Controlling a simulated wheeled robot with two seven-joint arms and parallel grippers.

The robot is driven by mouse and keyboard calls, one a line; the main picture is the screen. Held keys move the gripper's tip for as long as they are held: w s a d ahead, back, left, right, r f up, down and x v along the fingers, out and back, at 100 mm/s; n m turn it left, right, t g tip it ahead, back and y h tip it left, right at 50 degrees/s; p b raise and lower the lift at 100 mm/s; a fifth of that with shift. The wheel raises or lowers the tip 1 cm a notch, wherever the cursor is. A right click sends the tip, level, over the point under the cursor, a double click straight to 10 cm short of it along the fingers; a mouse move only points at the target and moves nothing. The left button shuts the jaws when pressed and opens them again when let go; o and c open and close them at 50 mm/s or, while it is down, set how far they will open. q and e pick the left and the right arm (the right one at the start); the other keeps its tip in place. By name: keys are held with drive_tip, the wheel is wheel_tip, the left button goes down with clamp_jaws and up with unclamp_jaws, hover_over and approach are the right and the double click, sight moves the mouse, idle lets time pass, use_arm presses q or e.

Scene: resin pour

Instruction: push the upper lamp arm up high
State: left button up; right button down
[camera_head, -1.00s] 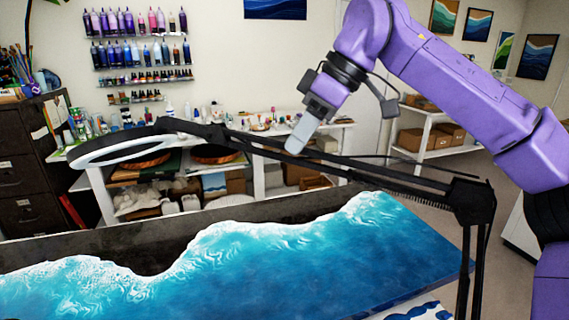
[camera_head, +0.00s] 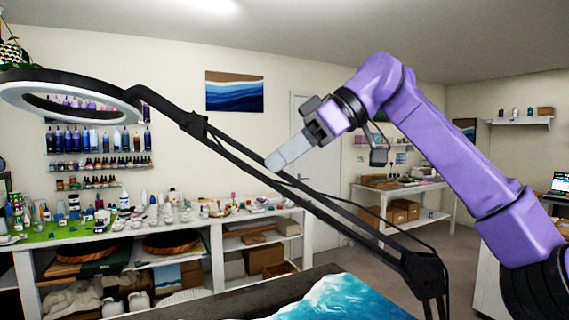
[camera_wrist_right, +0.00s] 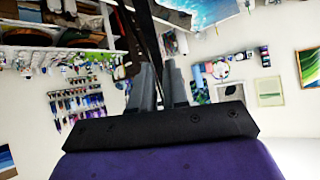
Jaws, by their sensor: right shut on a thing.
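The upper lamp arm (camera_head: 325,212) is a pair of thin black rods. It slopes up to the left from a black elbow joint (camera_head: 425,270) to a bracket by the ring-shaped lamp head (camera_head: 120,112). My right gripper (camera_head: 276,160), with grey fingers, reaches in from the right to the rods. In the right wrist view, the dark lamp arm (camera_wrist_right: 150,38) runs between the fingers of my right gripper (camera_wrist_right: 160,72), which is shut on it. The exact contact is partly hidden. My left gripper is out of view.
A table with a blue and white resin wave (camera_head: 340,298) lies below the lamp. A white shelf bench (camera_head: 215,232) with many bottles and cups stands behind. A second white shelf table (camera_head: 415,190) with boxes is at the back right. The air around the lamp head looks clear.

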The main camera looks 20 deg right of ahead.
drive_tip(key=c, duration=1.2)
unclamp_jaws()
drive_tip(key=shift+a, duration=0.1)
drive_tip(key=shift+c, duration=0.2)
drive_tip(key=shift+o, duration=0.6)
drive_tip(key=shift+a, duration=0.25)
drive_tip(key=p+v, duration=0.2)
drive_tip(key=v, duration=0.8)
drive_tip(key=shift+d+r, duration=0.25)
